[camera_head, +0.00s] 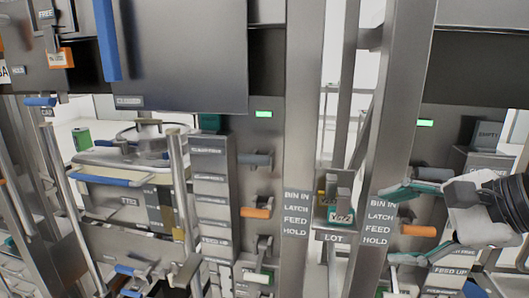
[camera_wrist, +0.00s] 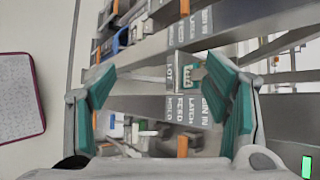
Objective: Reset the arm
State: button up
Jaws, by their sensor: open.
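My gripper (camera_head: 414,221) is at the right of the head view, in front of the right-hand post. Its two teal-padded fingers are spread apart and point left. In the wrist view my gripper (camera_wrist: 163,92) is also open, with nothing held between the pads. Beyond the fingers the wrist view shows a labelled post (camera_wrist: 188,105) and a small lot holder (camera_wrist: 190,72). An orange lever (camera_head: 418,231) appears between the fingers in the head view; whether it touches them I cannot tell.
Two metal posts labelled BIN IN, LATCH, FEED, HOLD stand at the middle (camera_head: 296,215) and right (camera_head: 377,215). Another orange lever (camera_head: 257,212) projects left of the middle post. A lidded round vessel (camera_head: 150,140) and a green can (camera_head: 82,139) are at the left. Green lights are lit.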

jog(key=s+a+f+n+g+h, duration=0.2)
jog(key=s+n+h, duration=0.4)
jog(key=n, duration=1.1)
jog(key=s+a, duration=0.1)
jog(key=s, duration=0.1)
jog(key=shift+s+n+g, duration=0.3)
jog(key=shift+s, duration=0.1)
jog(key=shift+f, duration=0.1)
